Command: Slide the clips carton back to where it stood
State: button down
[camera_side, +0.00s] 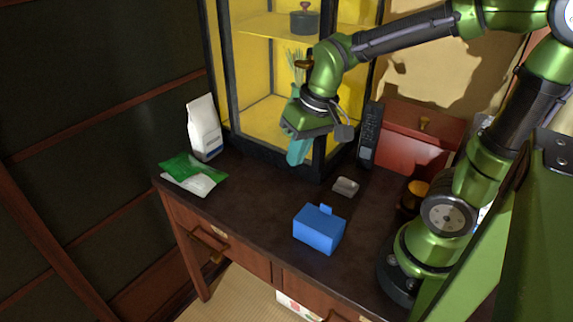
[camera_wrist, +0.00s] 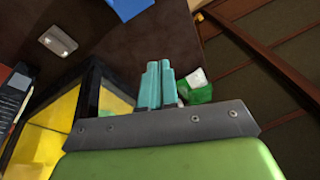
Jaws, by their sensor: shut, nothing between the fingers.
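A blue box (camera_side: 319,230) with a small tab on top stands near the front edge of the dark tabletop. It is the only carton-like thing on the open tabletop, but I see no label naming clips. In the wrist view only part of the blue box (camera_wrist: 130,6) shows at the top edge. My gripper (camera_side: 295,162) points down with its teal fingers shut and empty, above the table in front of the glass cabinet. It is up and to the left of the blue box, apart from it. The shut fingers (camera_wrist: 158,66) also show in the wrist view.
A small grey block (camera_side: 345,187) lies behind the blue box. A white bag (camera_side: 204,128) and green-and-white packets (camera_side: 194,174) are at the left. A yellow-lined cabinet (camera_side: 262,70), a dark handset (camera_side: 370,135) and a red box (camera_side: 412,140) stand behind. The left-middle tabletop is clear.

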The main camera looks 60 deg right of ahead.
jog(key=w+d+f+n+g+h, duration=0.1)
jog(key=w+d+f+n+g, duration=0.1)
jog(key=w+f+g, duration=0.5)
jog(key=n+t, duration=0.1)
jog(key=t, duration=0.1)
send_near(325, 206)
jog(key=f, duration=0.2)
jog(key=s+f, duration=0.1)
jog(key=f, duration=0.2)
jog(key=shift+s+a+f, duration=0.1)
jog(key=shift+s+f, duration=0.05)
jog(key=shift+f, duration=0.1)
jog(key=shift+s+f, duration=0.2)
jog(key=shift+f, duration=0.7)
jog(key=w+d, duration=0.1)
jog(key=w, duration=1.7)
jog(key=shift+w, duration=0.4)
jog(key=shift+f, duration=0.1)
